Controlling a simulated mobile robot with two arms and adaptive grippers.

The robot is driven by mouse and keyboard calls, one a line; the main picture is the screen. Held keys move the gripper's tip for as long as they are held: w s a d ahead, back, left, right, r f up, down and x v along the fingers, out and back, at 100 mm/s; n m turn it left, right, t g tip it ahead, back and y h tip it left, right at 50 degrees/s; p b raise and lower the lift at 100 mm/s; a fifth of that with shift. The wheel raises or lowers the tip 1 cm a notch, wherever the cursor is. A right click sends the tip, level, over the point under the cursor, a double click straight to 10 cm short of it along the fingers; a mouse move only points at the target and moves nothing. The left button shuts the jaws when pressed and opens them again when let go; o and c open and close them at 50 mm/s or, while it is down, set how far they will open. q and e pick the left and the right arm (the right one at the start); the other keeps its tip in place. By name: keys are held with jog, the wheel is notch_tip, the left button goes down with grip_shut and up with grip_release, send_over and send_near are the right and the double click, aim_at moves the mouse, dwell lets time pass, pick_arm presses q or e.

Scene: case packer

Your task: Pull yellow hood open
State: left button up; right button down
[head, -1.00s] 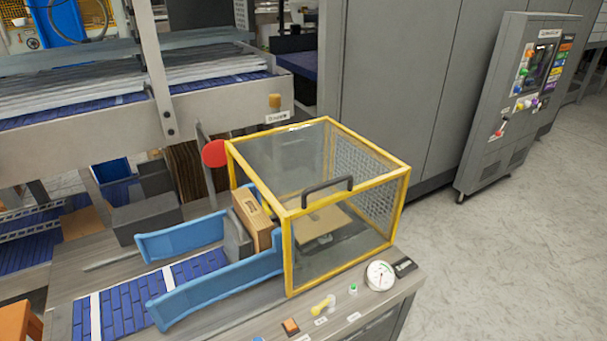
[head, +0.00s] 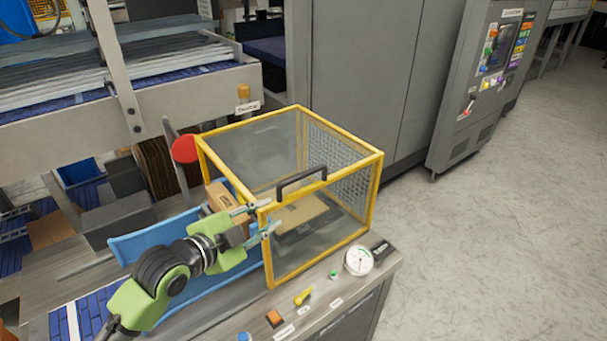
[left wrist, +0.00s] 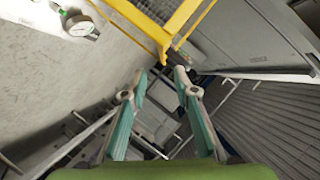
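The yellow hood (head: 371,195) is a box of yellow bars with clear panels and a mesh side, and it sits down over the end of the machine bench. Its dark handle (head: 302,180) is on the top front edge. My left gripper (head: 270,217) is at the hood's near left corner, left of and below the handle. Its fingers are apart with nothing between them; whether they touch the frame I cannot tell. In the left wrist view the open fingers (left wrist: 160,72) point at a yellow frame corner (left wrist: 166,42). My right gripper is not in view.
A dial gauge (head: 358,261), a yellow knob (head: 304,296) and buttons line the bench front. A brown carton (head: 217,196) stands left of the hood by blue guide rails (head: 130,243). A red disc (head: 184,149) is behind. Open floor (head: 500,230) lies right.

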pick_arm(q)
jog(key=m+h, duration=0.1)
jog(key=m, duration=0.1)
send_near(299, 178)
jog(key=shift+t, duration=0.3)
jog(key=p+x, duration=0.3)
jog(key=x, duration=0.7)
jog(key=shift+d+f+p, duration=0.15)
jog(key=shift+f+p, duration=0.05)
jog(key=shift+p, duration=0.2)
jog(key=shift+x, duration=0.9)
jog(key=shift+f, duration=0.1)
grip_shut()
